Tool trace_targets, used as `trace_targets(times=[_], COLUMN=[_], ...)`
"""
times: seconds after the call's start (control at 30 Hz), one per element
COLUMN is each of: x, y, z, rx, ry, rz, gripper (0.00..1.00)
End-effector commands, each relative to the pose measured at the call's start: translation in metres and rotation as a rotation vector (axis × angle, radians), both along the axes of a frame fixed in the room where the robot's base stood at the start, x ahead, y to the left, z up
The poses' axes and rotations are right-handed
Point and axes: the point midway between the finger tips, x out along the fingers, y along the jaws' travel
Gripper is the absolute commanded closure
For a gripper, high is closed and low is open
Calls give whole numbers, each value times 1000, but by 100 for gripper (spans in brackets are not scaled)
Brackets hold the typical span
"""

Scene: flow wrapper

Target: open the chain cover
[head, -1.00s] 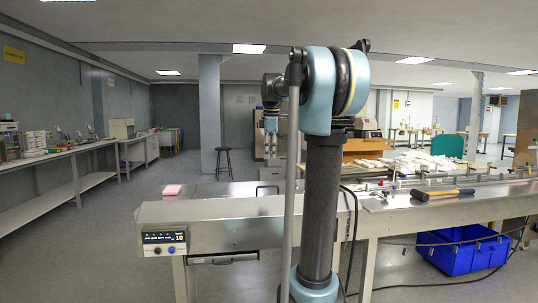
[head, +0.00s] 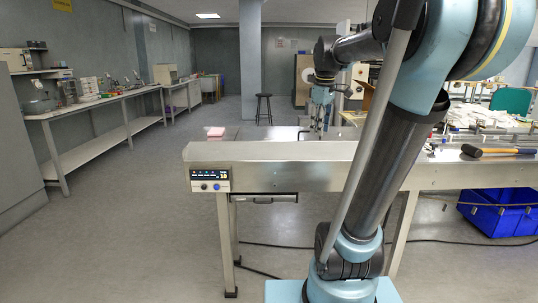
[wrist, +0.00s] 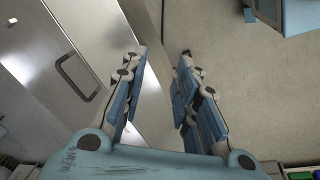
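A flat steel panel (wrist: 38,55) with a dark loop handle (wrist: 76,77) fills the left of the wrist view. It appears to be the chain cover, lying flat and shut. My gripper (wrist: 163,56) is open and empty, with its two fingers apart. The handle lies to the left of the fingers, not between them. In the head view my gripper (head: 319,122) points down over the far part of the steel machine (head: 290,172). The gap between the fingertips and the panel is hard to judge.
A control box (head: 210,180) is on the machine's left end, and a pink block (head: 215,132) lies on its top. A hammer (head: 495,152) lies on the right part. A blue crate (head: 500,215) stands below. Floor to the left is free.

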Motion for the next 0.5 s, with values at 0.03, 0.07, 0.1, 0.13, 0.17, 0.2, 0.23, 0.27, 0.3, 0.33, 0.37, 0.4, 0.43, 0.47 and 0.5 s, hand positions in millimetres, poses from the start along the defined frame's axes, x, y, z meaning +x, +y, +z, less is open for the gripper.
trace_targets(times=[0.03,0.07,0.1,0.13,0.17,0.2,0.23,0.27,0.3,0.33,0.37,0.4,0.43,0.47,0.5], x=[-17,-26,-38,-46,-55,-67,-75,-84,-95,-103,-112,-123,-131,-139,-150], y=[0,0,0,0,0,0,0,0,-1,-1,-1,-1,-1,-1,-1], z=[-14,-22,-32,-40,-48,-60,-68,-77,-89,-97,-106,-119,-128,-138,-151], rx=[10,16,24,31,37,45,52,58,67,73,79,88,94,100,109], ry=[0,0,0,0,0,0,0,0,0,0,0,0,-1,-1,-1], rz=[-48,-80,-124,-155,-187,-229,-261,-292,-336,-368,-400,-442,-474,-505,-548], gripper=[72,72,72,72,72,72,72,72,72,72,72,72,72,72,72])
